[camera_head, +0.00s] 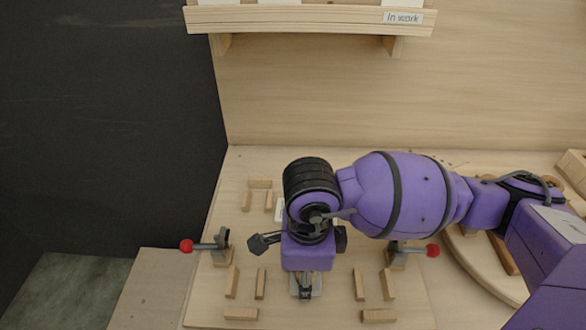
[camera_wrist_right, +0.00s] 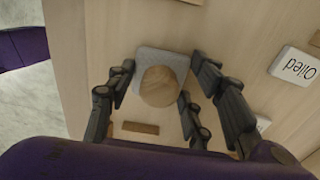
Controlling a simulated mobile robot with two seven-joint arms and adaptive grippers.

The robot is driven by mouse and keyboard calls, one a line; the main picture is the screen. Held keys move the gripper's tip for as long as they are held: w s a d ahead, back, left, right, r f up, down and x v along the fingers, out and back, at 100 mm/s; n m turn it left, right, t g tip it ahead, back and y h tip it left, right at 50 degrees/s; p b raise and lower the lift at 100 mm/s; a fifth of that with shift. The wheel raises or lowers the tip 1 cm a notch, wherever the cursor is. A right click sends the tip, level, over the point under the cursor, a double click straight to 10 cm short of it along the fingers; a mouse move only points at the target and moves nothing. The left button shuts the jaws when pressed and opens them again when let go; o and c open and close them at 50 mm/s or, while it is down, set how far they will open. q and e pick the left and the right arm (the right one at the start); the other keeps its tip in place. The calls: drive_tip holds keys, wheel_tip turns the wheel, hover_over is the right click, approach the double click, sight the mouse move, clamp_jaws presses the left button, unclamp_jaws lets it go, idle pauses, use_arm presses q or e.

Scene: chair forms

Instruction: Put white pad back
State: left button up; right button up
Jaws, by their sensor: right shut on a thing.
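My right gripper (camera_head: 300,242) is over the middle of the wooden jig board (camera_head: 330,302) in the head view, pointing down. In the head view the gripper and wrist hide the pad. I cannot tell whether the pad touches the wood below. My left gripper is not in view.
Red-tipped toggle clamps stand left (camera_head: 208,246) and right (camera_head: 412,251) of the gripper, and another clamp (camera_head: 305,287) is in front. Several small wooden blocks surround them. A shelf labelled "In work" (camera_head: 404,18) is at the back.

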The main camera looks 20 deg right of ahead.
drive_tip(key=o, duration=1.1)
drive_tip(key=shift+f, duration=0.1)
drive_tip(key=shift+o, duration=0.2)
wheel_tip(320, 180, up, 12)
drive_tip(key=shift+r+p, duration=0.2)
drive_tip(key=shift+p, duration=0.15)
